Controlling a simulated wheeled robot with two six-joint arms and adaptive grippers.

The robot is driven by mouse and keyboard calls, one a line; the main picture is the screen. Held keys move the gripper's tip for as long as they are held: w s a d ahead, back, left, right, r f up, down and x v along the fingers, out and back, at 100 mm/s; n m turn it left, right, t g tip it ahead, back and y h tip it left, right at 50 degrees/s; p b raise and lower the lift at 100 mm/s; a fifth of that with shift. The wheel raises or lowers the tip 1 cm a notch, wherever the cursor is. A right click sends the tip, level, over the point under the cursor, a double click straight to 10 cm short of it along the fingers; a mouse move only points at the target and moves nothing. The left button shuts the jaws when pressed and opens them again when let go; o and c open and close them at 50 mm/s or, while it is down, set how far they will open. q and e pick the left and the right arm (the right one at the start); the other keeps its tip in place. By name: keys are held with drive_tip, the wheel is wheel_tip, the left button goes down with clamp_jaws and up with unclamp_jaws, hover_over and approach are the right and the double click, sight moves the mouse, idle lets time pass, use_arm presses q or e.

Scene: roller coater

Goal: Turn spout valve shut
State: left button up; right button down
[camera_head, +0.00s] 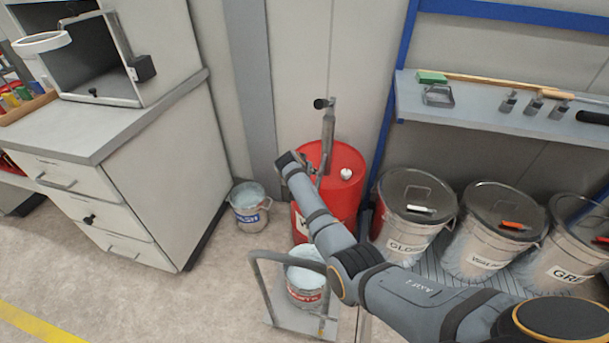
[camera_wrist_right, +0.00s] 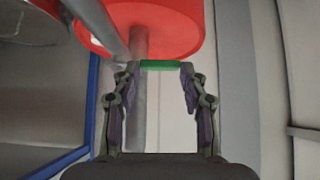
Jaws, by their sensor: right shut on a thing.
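A red drum (camera_head: 346,170) stands against the wall in the head view, with a grey pump (camera_head: 328,135) rising from its top. In the right wrist view the red drum (camera_wrist_right: 155,22) and a grey pipe (camera_wrist_right: 138,100) show beyond my fingers. My right gripper (camera_wrist_right: 160,72) is shut on a green valve handle (camera_wrist_right: 160,65), which spans between the two fingertips. In the head view my right arm reaches across to the drum's left side and hides the spout and valve. My left gripper is not in view.
A bucket with a red label (camera_head: 303,280) stands on a low cart (camera_head: 285,318) below my right arm. A WASH bucket (camera_head: 250,206) stands left of the drum. Lidded bins (camera_head: 415,205) and a shelf (camera_head: 500,118) are at the right. A drawer cabinet (camera_head: 115,170) is at the left.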

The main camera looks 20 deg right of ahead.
drive_tip(key=shift+r, duration=0.1)
idle(0.3)
drive_tip(key=c, duration=0.7)
unclamp_jaws()
drive_tip(key=shift+w, duration=0.1)
drive_tip(key=v, duration=0.7)
drive_tip(key=shift+s, duration=0.2)
